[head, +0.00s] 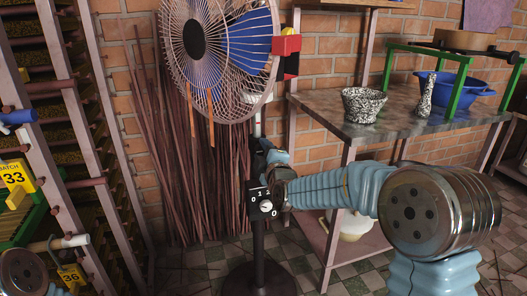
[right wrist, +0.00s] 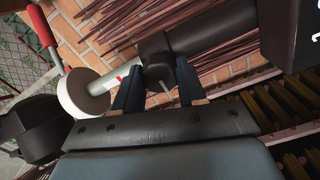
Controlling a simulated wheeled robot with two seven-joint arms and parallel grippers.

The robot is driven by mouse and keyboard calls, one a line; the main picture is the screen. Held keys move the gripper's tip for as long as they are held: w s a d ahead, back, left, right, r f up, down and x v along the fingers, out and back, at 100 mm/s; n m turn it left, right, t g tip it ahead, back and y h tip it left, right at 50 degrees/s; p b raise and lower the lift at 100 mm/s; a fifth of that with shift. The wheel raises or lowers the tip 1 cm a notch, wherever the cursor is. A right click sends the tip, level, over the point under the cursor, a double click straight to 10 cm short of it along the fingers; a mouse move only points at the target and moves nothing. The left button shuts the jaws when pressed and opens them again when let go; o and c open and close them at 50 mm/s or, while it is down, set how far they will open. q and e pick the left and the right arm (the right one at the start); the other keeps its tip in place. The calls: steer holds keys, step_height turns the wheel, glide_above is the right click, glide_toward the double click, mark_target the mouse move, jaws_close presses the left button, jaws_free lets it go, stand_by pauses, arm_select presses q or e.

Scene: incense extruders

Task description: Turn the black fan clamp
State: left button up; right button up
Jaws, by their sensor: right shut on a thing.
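The black fan clamp (right wrist: 155,46) shows in the right wrist view as a dark collar where the thin pale pole (right wrist: 104,82) meets the thick black tube (right wrist: 212,27). My right gripper (right wrist: 157,85) is shut on the clamp's dark protruding part, one finger on each side. In the head view my right gripper (head: 270,161) is at the stand of the fan (head: 196,40), just above the black control box (head: 262,203). There, the gripper and wrist largely hide the clamp. My left gripper is not seen in either view.
A metal-topped table (head: 405,115) with a speckled bowl (head: 362,104) stands right of the fan. Thin brown sticks (head: 165,150) lean on the brick wall behind it. A rack (head: 75,125) fills the left side. Patterned floor (head: 195,268) is open around the stand's base.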

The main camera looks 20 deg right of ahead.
steer(key=shift+n, duration=0.6)
steer(key=o, duration=1.1)
steer(key=shift+c, duration=0.2)
steer(key=s, duration=1.3)
steer(key=shift+s+d, duration=0.2)
steer(key=shift+s, duration=0.2)
steer(key=shift+f, duration=0.1)
